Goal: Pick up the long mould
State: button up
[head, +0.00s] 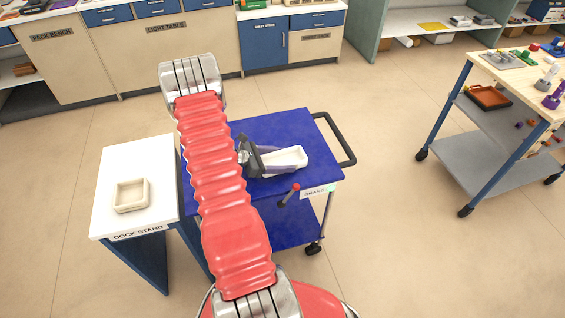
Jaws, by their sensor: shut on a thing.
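The long mould (287,160) is a white, narrow, open tray over the top of the blue cart (285,123). My gripper (274,160) is at the mould's left end, with its grey fingers shut on it. I cannot tell whether the mould rests on the cart top or is just above it. My red arm crosses in front of the cart's left part and hides it.
A white dock stand (112,185) at the left holds a square white mould (131,194). The cart has a black handle (337,140) and a red-tipped brake lever (290,195). A wooden-topped trolley (482,70) stands at the right. Floor between is clear.

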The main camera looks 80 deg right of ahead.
aim_at(282, 163)
jog(key=c, duration=0.4)
jog(key=shift+r, duration=0.2)
notch_tip(282, 163, up, 10)
jog(key=shift+f, duration=0.15)
dwell(0.4)
dwell(0.5)
